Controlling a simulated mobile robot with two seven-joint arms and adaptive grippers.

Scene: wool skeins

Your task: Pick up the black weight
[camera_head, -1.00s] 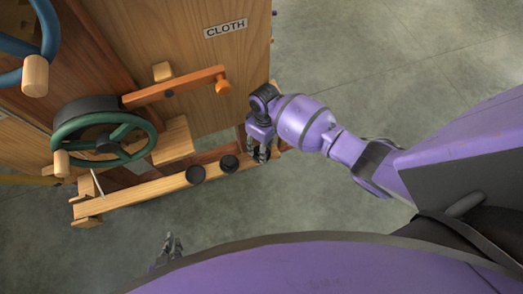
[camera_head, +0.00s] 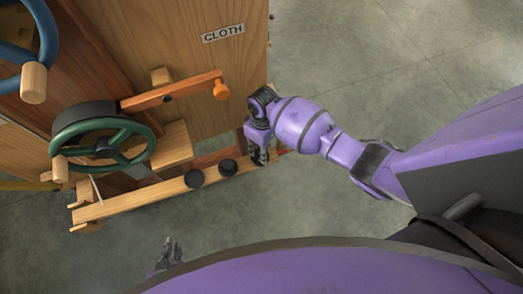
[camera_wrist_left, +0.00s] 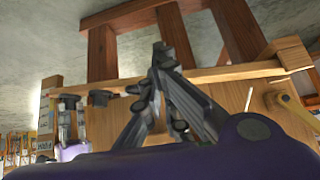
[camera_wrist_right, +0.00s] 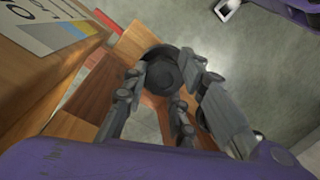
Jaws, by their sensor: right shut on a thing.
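A black weight (camera_wrist_right: 160,72) sits between the fingers of my right gripper (camera_wrist_right: 163,95) in the right wrist view. My right gripper (camera_head: 258,155) is shut on it at the right end of the wooden beam (camera_head: 135,201); in the head view the fingers mostly hide this weight. I cannot tell whether it is clear of the beam. Two more black weights, one left (camera_head: 194,178) and one right (camera_head: 228,168), stand on the beam to the left of that gripper. My left gripper (camera_head: 168,250) is low and away from the beam. Its fingertips meet in the left wrist view (camera_wrist_left: 160,60), with nothing between them.
A wooden machine with a "CLOTH" label (camera_head: 223,32) fills the upper left. A green handwheel (camera_head: 148,130), an orange-tipped lever (camera_head: 175,90) and a blue wheel (camera_head: 45,35) stick out from it. Open grey floor (camera_head: 400,60) lies to the right.

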